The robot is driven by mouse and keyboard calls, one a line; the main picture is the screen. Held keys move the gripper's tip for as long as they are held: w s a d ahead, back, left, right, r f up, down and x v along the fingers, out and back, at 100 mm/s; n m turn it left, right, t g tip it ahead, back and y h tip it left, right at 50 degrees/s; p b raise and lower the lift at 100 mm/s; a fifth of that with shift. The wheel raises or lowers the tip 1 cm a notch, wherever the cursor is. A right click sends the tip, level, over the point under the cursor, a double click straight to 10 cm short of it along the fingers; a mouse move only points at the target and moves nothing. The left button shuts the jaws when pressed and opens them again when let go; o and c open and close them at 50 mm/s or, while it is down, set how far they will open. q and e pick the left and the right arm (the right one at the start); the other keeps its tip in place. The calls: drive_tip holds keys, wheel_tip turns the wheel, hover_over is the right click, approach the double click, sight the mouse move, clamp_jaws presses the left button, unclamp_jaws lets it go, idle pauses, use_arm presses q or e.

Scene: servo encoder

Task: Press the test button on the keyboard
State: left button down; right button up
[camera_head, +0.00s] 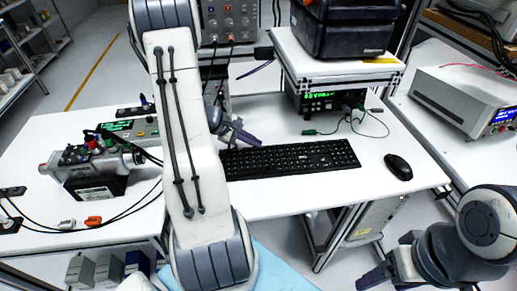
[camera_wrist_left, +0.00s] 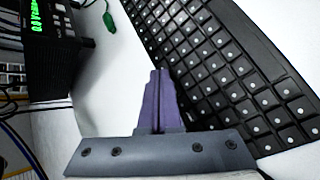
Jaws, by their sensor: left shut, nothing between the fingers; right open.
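The black keyboard (camera_head: 290,158) lies on the white table, right of my left arm in the head view. In the left wrist view the keyboard (camera_wrist_left: 235,60) fills the right side, its keys in rows. No single key can be made out as the test button. My left gripper (camera_head: 240,140) is shut and empty, at the keyboard's left back corner. In the left wrist view its purple fingertips (camera_wrist_left: 158,75) are together beside the keyboard's edge; contact cannot be told. My right gripper (camera_head: 372,280) is at the lower right, open, away from the keyboard, partly cut off.
A black mouse (camera_head: 398,167) lies right of the keyboard. A servo motor assembly (camera_head: 95,165) with cables stands at the left. A box with a green display (camera_head: 322,101) and cables is behind the keyboard, under a shelf (camera_head: 340,72). My left arm hides the table's middle.

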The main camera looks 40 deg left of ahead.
use_arm(q)
drive_tip(key=shift+f, duration=0.15)
idle(0.4)
drive_tip(key=shift+r+p, duration=0.4)
drive_tip(key=shift+r, duration=0.45)
wheel_tip(320, 180, up, 5)
drive_tip(key=p, duration=0.3)
idle(0.7)
